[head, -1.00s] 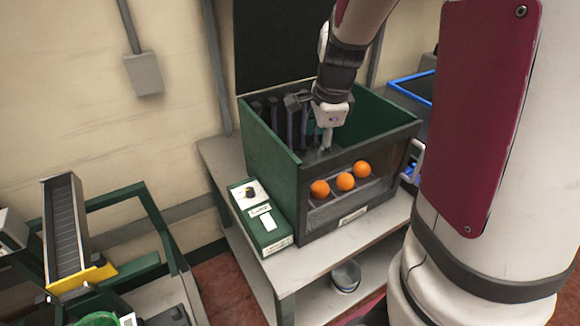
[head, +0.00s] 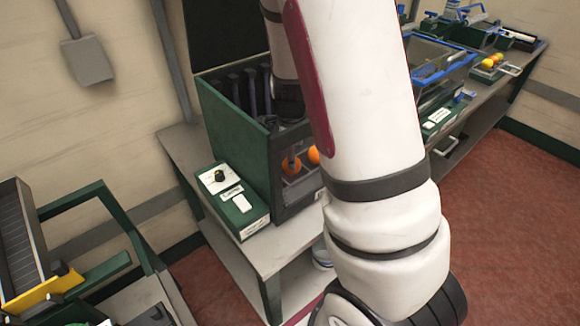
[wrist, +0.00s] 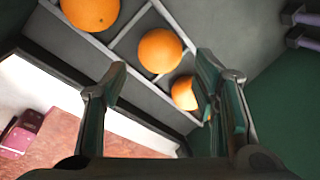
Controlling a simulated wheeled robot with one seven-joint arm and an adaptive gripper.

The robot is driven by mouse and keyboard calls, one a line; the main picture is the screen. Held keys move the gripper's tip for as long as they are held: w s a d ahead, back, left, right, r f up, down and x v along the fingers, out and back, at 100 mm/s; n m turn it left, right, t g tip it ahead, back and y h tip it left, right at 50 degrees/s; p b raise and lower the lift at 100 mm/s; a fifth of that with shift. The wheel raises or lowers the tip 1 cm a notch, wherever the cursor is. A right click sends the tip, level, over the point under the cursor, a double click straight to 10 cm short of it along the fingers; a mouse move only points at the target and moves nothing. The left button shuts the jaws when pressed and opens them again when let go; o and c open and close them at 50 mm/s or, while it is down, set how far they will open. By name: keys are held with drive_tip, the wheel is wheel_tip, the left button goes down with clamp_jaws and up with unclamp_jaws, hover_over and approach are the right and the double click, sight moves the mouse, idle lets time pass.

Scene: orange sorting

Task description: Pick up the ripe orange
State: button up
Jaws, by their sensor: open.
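Three oranges show in the wrist view, in a row in a divided grey rack (wrist: 128,45): a top-left orange (wrist: 91,10), a middle orange (wrist: 160,50) and a lower-right orange (wrist: 184,92). The right finger partly hides the lower-right orange.
The box walls stand close around my gripper. A green control box (head: 232,200) with a knob sits on the table (head: 180,150) left of the box. Blue-edged bins (head: 445,60) stand to the right. A yellow-ended chute (head: 40,290) is at the lower left.

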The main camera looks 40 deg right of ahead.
drive_tip(key=shift+b+x, duration=0.4)
drive_tip(key=shift+x, duration=2.5)
drive_tip(key=c, duration=1)
